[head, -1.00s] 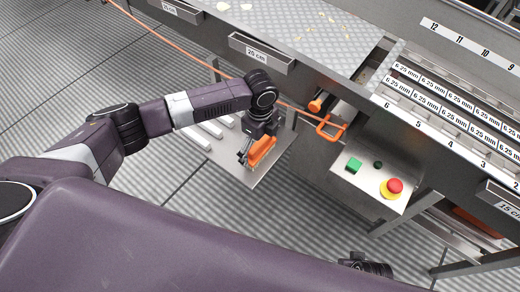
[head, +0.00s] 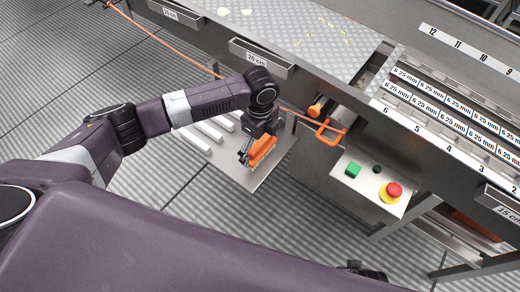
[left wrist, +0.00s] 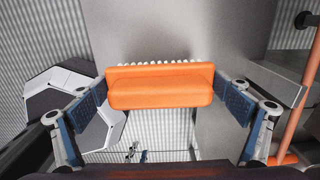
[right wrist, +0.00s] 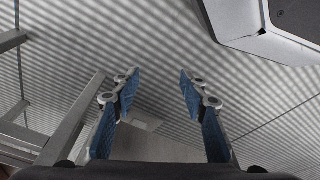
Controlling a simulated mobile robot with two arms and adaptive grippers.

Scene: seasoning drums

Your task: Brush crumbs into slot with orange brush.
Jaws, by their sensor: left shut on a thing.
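The orange brush (head: 262,151) is in my left gripper (head: 254,154), over the metal shelf low beside the machine. In the left wrist view the brush (left wrist: 160,86) lies crosswise between both fingers of my left gripper (left wrist: 162,96), with pale bristles along its far edge. Small yellowish crumbs (head: 322,21) are scattered on the patterned metal deck (head: 300,62), up and right of the brush. A dark gap (head: 372,72) lies between the deck's right end and the numbered rack; I cannot tell whether it is the slot. My right gripper (right wrist: 160,88) is open and empty above the floor.
The metal shelf (head: 240,172) carries several pale bars (head: 192,138). A control box (head: 370,184) with a red button (head: 394,190) juts out at right. A label holder (head: 262,58) sticks out below the deck.

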